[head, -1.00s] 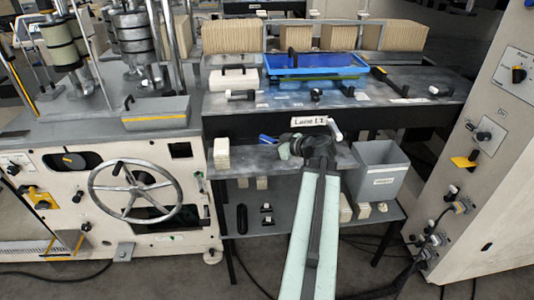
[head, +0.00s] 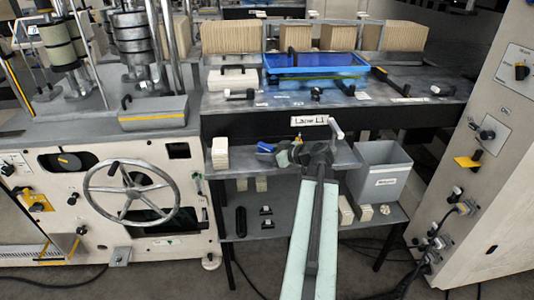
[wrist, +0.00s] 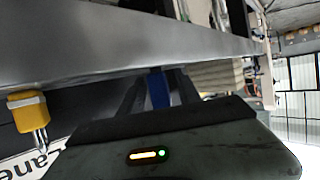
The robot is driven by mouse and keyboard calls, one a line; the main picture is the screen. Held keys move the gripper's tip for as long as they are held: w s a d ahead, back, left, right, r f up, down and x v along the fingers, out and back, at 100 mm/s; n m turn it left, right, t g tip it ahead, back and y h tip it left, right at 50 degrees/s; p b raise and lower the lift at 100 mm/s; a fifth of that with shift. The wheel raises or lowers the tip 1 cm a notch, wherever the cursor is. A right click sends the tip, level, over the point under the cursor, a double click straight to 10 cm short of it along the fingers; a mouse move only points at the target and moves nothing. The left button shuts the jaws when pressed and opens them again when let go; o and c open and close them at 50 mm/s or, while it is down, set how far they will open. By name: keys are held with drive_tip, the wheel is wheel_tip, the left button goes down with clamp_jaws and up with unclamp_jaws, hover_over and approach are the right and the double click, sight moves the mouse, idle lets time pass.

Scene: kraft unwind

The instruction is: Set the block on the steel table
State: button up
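The block (head: 266,147) is blue and shows at the tip of my gripper (head: 272,152) in the head view. In the wrist view the block (wrist: 158,90) is a narrow blue strip between the two dark fingers (wrist: 158,97), which seem shut on it. My gripper is over or just in front of a narrow grey ledge (head: 342,157); I cannot tell its height above it. The grey steel table (head: 430,87) stands higher and behind, above a dark front beam with a lane label. My arm hides part of the ledge.
A blue tray (head: 318,72) and a white box (head: 234,78) stand on the table. A grey bin (head: 380,178) is at the ledge's right, pale stacked pieces (head: 220,153) at its left. A yellow-topped fitting (wrist: 28,110) is close at left in the wrist view.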

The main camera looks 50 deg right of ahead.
drive_tip(key=shift+s+r, duration=0.15)
drive_tip(key=shift+r, duration=0.15)
drive_tip(key=p+v, duration=0.4)
drive_tip(key=v, duration=0.6)
drive_tip(key=shift+s+d+r+p, duration=0.1)
drive_tip(key=shift+s+r+p, duration=0.05)
drive_tip(key=shift+s+p, duration=0.15)
drive_tip(key=shift+s+d, duration=0.15)
drive_tip(key=shift+s, duration=0.25)
